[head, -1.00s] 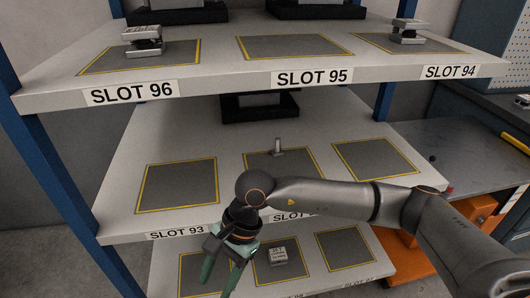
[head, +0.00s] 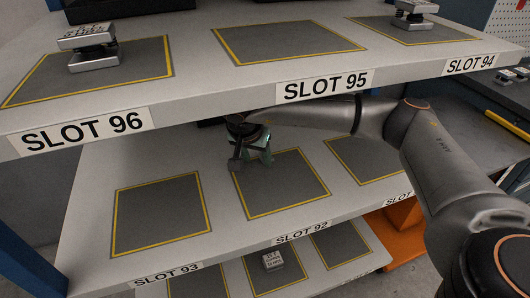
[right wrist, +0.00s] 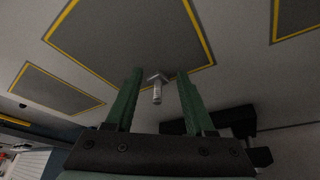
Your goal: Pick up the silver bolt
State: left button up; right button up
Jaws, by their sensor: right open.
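The silver bolt (right wrist: 157,88) shows in the right wrist view, near the edge of a yellow-bordered grey pad. It has a wider head and a narrower shank. My right gripper (right wrist: 158,75) is open, with one green finger on each side of the bolt in that view. I see no contact between the fingers and the bolt. In the head view my right gripper (head: 251,160) is over the back of the slot 92 pad (head: 285,190) on the middle shelf, and the bolt is hidden there. My left gripper is not in view.
The upper shelf (head: 215,112), with its slot 95 label, overhangs my right gripper closely. Silver blocks (head: 92,48) sit on its slot 96 and slot 94 pads. The slot 93 pad (head: 160,213) is empty. A small block (head: 272,260) sits on the lower shelf.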

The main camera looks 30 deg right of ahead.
jog(key=w+d, duration=0.1)
jog(key=d, duration=0.1)
jog(key=w+d, duration=0.1)
jog(key=w, duration=0.1)
jog(key=shift+d, duration=0.35)
jog(key=shift+w+d, duration=0.8)
jog(key=shift+d, duration=0.2)
jog(key=shift+x, duration=1.55)
jog(key=shift+a, duration=0.1)
grip_shut()
